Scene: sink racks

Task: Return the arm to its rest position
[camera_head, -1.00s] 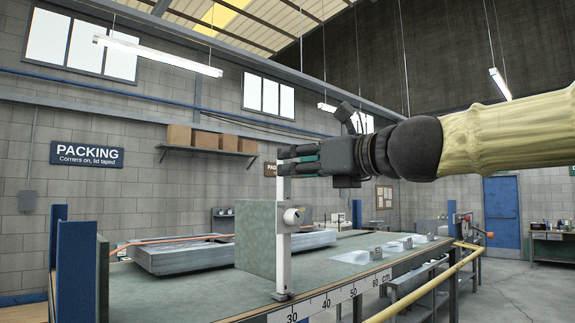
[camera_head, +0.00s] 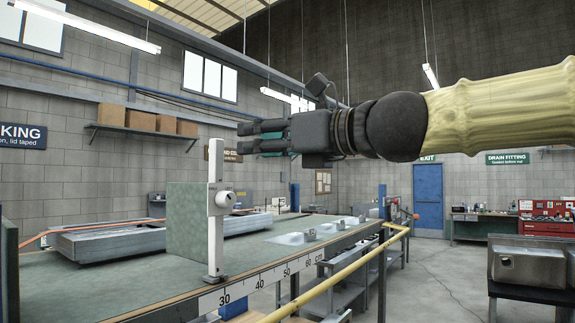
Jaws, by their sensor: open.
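My arm reaches in from the right edge of the head camera view, in a pale yellow sleeve with a dark wrist. My gripper (camera_head: 262,138) points left, its dark fingers apart with nothing between them. It is in the air, in front of the block wall in the picture. In the picture it lies above and to the right of a white upright gauge (camera_head: 216,235) on the bench, with a visible gap between them.
A green bench (camera_head: 130,285) with a ruler edge holds a green block (camera_head: 185,215), a metal sink (camera_head: 105,240) and small clear-wrapped parts (camera_head: 310,234). A yellow rail (camera_head: 335,290) runs along its front. A sink on a stand (camera_head: 528,262) is right. Open floor (camera_head: 440,275) lies between.

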